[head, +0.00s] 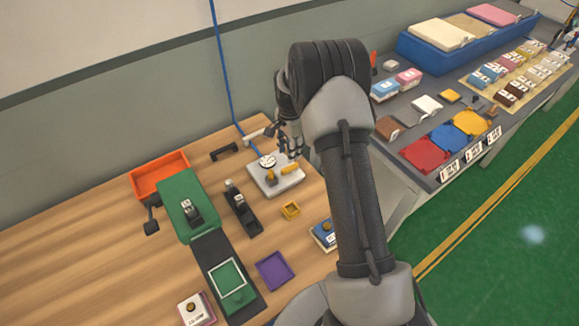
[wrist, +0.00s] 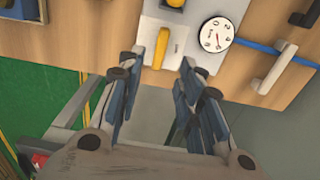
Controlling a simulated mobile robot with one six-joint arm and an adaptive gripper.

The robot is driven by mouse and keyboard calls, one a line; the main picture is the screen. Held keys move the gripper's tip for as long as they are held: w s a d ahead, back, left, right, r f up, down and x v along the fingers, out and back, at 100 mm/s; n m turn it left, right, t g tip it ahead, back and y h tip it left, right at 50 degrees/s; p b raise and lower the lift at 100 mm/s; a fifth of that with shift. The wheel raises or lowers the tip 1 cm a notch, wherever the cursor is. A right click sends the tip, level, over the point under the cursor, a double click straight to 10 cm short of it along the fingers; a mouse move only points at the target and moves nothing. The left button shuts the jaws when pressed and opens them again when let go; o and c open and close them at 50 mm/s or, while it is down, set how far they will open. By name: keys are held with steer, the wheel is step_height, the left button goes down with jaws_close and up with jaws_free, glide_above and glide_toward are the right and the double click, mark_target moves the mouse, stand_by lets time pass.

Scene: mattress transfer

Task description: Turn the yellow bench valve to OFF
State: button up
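The yellow bench valve (head: 290,169) sits on a light grey plate (head: 262,184) near the back right of the wooden bench. Its yellow handle also shows in the wrist view (wrist: 162,47). A round white gauge (head: 267,161) is beside it, seen clearly in the wrist view (wrist: 217,34). My gripper (head: 295,152) is just behind the valve in the head view. In the wrist view my gripper (wrist: 165,72) is open, with its left fingers close to the handle's lower end and the right fingers apart from it. I cannot tell whether they touch. No OFF mark is readable.
A blue hose (head: 228,85) runs to the gauge. A black handle (head: 224,152), an orange bin (head: 160,175), a green block (head: 188,205) and a purple tray (head: 274,270) are on the bench. A grey table (head: 440,180) with coloured items stands to the right.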

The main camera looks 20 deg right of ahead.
mark_target(290, 167)
step_height(290, 167, down, 8)
steer(key=shift+f+b, duration=0.2)
steer(key=shift+b, duration=0.5)
jaws_close()
